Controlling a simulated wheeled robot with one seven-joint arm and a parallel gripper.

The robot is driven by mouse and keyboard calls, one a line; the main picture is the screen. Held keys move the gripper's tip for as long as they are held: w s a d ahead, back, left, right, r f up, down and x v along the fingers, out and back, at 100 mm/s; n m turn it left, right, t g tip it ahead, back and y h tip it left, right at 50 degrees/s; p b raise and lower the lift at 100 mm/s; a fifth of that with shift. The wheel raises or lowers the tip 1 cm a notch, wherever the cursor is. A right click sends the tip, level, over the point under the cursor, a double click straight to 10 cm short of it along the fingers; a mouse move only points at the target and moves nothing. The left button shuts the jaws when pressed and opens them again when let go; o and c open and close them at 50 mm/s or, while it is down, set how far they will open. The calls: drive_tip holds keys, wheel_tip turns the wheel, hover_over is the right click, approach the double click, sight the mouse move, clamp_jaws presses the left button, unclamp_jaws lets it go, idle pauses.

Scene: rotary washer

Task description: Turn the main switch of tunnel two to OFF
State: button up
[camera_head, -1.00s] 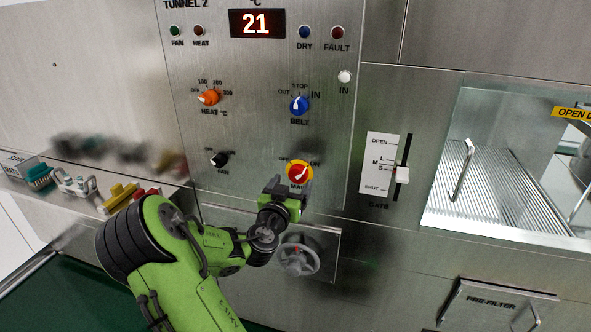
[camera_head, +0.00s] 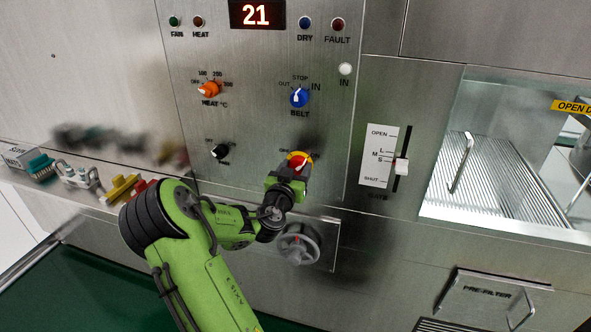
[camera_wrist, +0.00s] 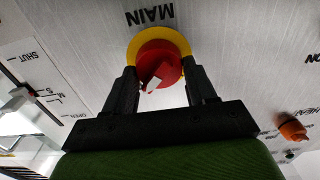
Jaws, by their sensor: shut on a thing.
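The main switch (camera_head: 299,158) is a red knob on a yellow ring, low on the tunnel two panel. The wrist view shows the knob (camera_wrist: 157,62) close up, under the upside-down MAIN label (camera_wrist: 150,14). Its white pointer (camera_wrist: 153,84) points to the lower left there, which is toward the upper right, ON side of the panel. My gripper (camera_head: 294,175) is at the switch and hides its lower part in the head view. In the wrist view its two dark fingers (camera_wrist: 161,80) stand on either side of the knob, shut on it.
A grey handwheel (camera_head: 299,244) sits just below my gripper. The GATE slider (camera_head: 401,166) is to the right. A ledge with several small items (camera_head: 80,177) is at left.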

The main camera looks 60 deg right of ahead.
drive_tip(key=shift+w+a+f+n+p, duration=0.15)
drive_tip(key=shift+n+p, duration=0.4)
drive_tip(key=shift+n, duration=3.95)
drive_tip(key=shift+w+d+f+n+p, duration=0.15)
drive_tip(key=shift+n+p, duration=0.4)
drive_tip(key=shift+n, duration=3.95)
drive_tip(key=shift+a, duration=0.1)
drive_tip(key=o, duration=1)
drive_tip(key=s+a+b, duration=0.2)
drive_tip(key=a+b, duration=0.9)
drive_tip(key=a, duration=0.4)
drive_tip(key=shift+s+a, duration=0.25)
drive_tip(key=shift+s, duration=0.05)
